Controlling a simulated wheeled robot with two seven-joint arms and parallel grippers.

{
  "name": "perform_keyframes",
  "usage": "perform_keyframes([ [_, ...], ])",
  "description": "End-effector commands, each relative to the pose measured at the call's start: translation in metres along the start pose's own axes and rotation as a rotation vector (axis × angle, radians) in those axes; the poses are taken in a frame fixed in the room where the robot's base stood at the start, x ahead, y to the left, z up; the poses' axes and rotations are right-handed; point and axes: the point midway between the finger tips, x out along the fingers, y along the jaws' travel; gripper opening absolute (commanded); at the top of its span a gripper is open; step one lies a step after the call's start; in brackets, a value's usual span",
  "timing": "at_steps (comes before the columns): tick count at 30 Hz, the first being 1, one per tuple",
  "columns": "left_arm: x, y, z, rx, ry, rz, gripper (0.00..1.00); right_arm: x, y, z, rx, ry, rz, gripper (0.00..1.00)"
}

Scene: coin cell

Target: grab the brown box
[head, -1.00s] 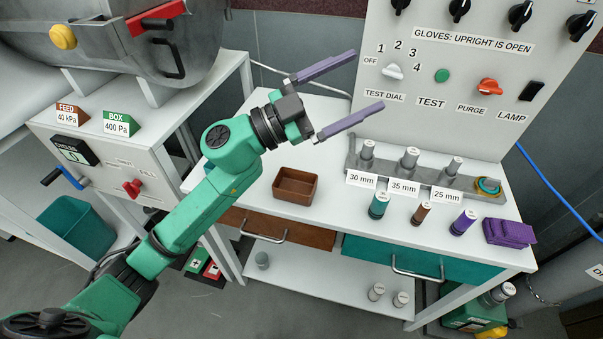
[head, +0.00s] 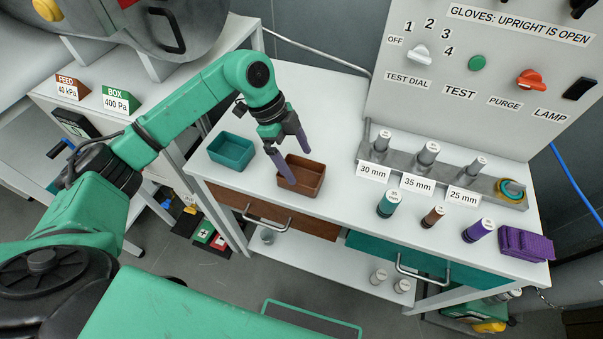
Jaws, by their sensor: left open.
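The brown box (head: 313,186) is a small open tray on the white bench top, above the brown drawer. My left gripper (head: 294,167) points down at it with its purple fingers spread. One finger is in front of the box's left side and the other is near its back edge. The gripper is open and empty. I cannot tell whether a finger is inside the box or above it. My right gripper is not in view.
A teal box (head: 233,162) sits just left of the brown box.

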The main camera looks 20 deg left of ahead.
Motion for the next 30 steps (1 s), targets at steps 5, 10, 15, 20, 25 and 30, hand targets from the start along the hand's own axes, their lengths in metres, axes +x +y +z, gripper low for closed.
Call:
perform_keyframes([
  [5, 0.032, 0.002, 0.001, 0.001, 0.002, 0.004, 1.00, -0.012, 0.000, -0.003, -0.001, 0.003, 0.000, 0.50],
  [10, 0.048, 0.001, 0.002, 0.001, 0.001, 0.000, 1.00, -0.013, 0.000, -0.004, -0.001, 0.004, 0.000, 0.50],
  [15, 0.048, 0.001, 0.002, 0.001, 0.001, 0.000, 1.00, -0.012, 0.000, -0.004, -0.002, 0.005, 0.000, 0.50],
  [20, 0.049, 0.001, 0.002, 0.001, 0.001, 0.000, 1.00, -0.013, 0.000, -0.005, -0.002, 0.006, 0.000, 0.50],
  [25, 0.051, 0.001, 0.003, 0.001, 0.001, 0.000, 1.00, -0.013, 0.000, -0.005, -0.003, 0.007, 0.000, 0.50],
  [30, 0.053, 0.001, 0.004, 0.001, 0.001, 0.000, 1.00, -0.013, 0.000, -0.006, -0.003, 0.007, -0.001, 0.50],
])
